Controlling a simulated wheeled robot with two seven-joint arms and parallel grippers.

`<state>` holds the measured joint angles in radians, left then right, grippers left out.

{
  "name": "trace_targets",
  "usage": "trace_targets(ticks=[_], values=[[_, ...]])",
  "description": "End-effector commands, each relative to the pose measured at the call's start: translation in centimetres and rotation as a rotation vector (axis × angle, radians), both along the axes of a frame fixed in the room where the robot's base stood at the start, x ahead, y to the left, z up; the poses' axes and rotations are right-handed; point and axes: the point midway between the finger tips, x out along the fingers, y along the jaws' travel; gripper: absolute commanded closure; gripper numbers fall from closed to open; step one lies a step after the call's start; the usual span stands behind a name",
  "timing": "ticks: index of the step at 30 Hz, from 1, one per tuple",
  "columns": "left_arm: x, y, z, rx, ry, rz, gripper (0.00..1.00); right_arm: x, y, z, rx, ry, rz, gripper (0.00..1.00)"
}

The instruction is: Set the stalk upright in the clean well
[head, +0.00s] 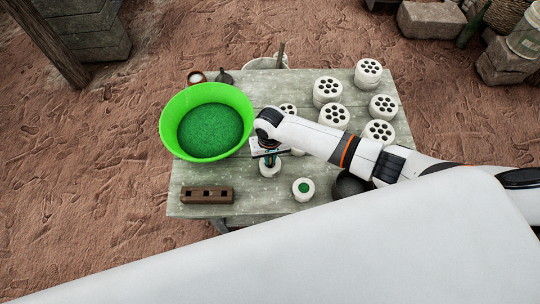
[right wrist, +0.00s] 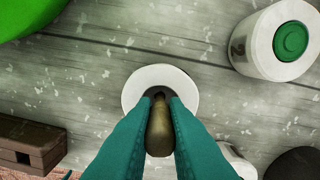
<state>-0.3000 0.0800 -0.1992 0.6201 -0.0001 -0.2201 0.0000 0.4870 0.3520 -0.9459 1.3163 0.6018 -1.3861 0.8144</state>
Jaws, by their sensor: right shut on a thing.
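My right gripper (head: 268,160) points down over the table. Its teal fingers are shut on a brown, olive-tinted stalk (right wrist: 159,132) in the right wrist view. The stalk's far end is over or in the dark hole of a white round well (right wrist: 130,90); I cannot tell how deep. This well (head: 269,170) also shows under the gripper in the head view. A second white well with a green top (head: 303,189) stands to the right, and it shows in the right wrist view (right wrist: 291,40). My left gripper is not in view.
A bright green basin (head: 165,118) with green contents stands at left on the grey table (head: 245,205). A brown block with square holes (head: 207,195) lies in front of it. Several white cylinders with holes (head: 368,72) stand at right. A dark round thing (head: 350,186) is partly hidden by my arm.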

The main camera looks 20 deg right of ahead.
Motion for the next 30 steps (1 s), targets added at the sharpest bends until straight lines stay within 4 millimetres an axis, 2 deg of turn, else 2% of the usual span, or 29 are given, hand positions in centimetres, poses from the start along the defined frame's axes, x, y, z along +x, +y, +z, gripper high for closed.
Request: trace_targets(ticks=[9, 10, 14, 20, 22, 30], values=[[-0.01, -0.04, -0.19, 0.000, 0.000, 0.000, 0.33, -0.01, 0.02, -0.42, 0.000, 0.000, 0.000, 0.98], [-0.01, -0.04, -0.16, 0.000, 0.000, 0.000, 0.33, 0.00, 0.02, -0.40, 0.000, 0.000, 0.000, 0.84], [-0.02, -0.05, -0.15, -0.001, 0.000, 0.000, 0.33, -0.01, 0.02, -0.38, 0.000, 0.000, 0.000, 0.63], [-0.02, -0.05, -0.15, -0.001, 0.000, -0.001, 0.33, -0.01, 0.01, -0.38, 0.000, 0.000, 0.000, 0.62], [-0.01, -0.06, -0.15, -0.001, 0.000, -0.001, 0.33, -0.01, 0.01, -0.38, 0.000, 0.000, 0.000, 0.55], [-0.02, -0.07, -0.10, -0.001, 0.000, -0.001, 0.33, -0.01, 0.01, -0.33, 0.000, 0.000, 0.000, 0.55]])
